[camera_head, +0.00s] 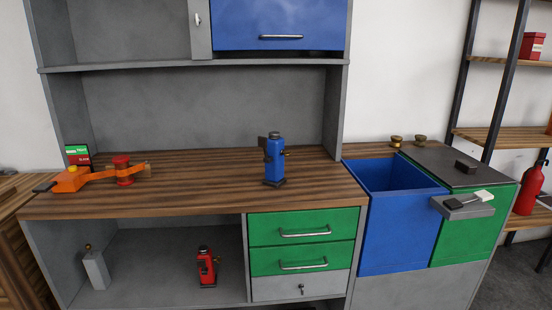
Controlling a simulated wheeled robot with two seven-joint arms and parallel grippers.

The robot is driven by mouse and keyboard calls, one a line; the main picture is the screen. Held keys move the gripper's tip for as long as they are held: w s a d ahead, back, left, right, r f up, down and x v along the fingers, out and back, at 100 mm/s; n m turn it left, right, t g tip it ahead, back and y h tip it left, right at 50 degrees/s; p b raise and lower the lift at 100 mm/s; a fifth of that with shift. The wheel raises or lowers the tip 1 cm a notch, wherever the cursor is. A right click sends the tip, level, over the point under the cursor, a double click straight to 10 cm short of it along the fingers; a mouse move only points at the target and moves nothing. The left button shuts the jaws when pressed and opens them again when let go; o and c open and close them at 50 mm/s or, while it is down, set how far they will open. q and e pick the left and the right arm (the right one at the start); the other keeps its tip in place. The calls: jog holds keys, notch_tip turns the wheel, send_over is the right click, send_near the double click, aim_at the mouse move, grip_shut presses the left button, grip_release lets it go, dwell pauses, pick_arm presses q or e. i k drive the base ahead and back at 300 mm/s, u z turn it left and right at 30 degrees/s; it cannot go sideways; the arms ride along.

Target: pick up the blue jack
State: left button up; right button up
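The blue jack (273,162) stands upright on the wooden worktop (200,199), right of the middle and near the back half. It has a dark base and small dark fittings on its sides. Nothing touches it. Neither of my grippers shows in the head view.
An orange tool with a red spool (123,171) lies at the worktop's left. An open blue bin (400,230) is at the right. The worktop around the blue jack is clear.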

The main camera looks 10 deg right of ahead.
aim_at(274, 164)
jog(key=z, duration=0.55)
jog(key=i, duration=1.35)
jog(key=u, duration=0.55)
